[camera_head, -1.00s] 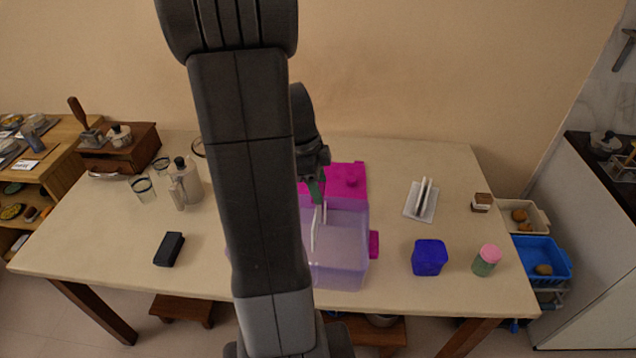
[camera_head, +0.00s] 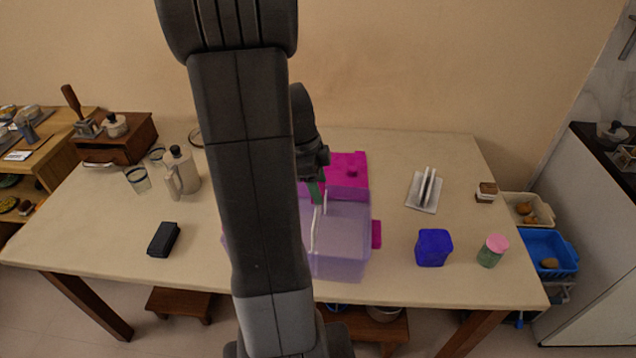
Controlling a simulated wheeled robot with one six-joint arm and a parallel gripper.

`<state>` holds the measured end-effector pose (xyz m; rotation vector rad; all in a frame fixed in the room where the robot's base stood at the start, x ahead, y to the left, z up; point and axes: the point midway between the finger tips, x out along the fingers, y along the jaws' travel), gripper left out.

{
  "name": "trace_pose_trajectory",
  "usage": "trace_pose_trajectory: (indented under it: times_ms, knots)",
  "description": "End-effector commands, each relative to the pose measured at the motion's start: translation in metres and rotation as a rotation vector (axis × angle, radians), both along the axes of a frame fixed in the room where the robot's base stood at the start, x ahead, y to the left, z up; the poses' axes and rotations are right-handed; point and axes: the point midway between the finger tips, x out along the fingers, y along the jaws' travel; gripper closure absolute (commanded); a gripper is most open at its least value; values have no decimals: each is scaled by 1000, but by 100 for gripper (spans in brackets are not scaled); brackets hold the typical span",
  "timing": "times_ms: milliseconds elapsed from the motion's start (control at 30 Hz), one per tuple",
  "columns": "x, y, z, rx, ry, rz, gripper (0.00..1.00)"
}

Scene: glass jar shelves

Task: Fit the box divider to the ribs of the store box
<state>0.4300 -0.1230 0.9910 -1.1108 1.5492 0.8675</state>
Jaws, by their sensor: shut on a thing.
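The store box (camera_head: 345,240) is a clear purple-tinted box on the table, with a magenta latch on its right side. Its magenta lid (camera_head: 347,171) lies behind it. The box divider (camera_head: 314,232) is a thin whitish panel, seen almost edge-on, at the box's left part. My gripper (camera_head: 318,192) is above the back of the box, shut on the divider's upper end. My arm hides the left part of the box. I cannot tell whether the divider sits in the ribs.
A white rack with upright panels (camera_head: 425,190), a blue container (camera_head: 433,247) and a pink-lidded jar (camera_head: 492,251) stand on the right. A black case (camera_head: 163,239), a pale jug (camera_head: 181,173) and a glass (camera_head: 138,179) are on the left. The table between is clear.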

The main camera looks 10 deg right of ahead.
Motion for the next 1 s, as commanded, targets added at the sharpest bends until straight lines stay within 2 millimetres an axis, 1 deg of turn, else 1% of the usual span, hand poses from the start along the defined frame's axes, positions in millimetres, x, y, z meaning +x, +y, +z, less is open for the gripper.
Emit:
trace_pose_trajectory:
  times_ms: [1000]
  knots:
    - [0, 0, -52, 0, 0, 0, 73]
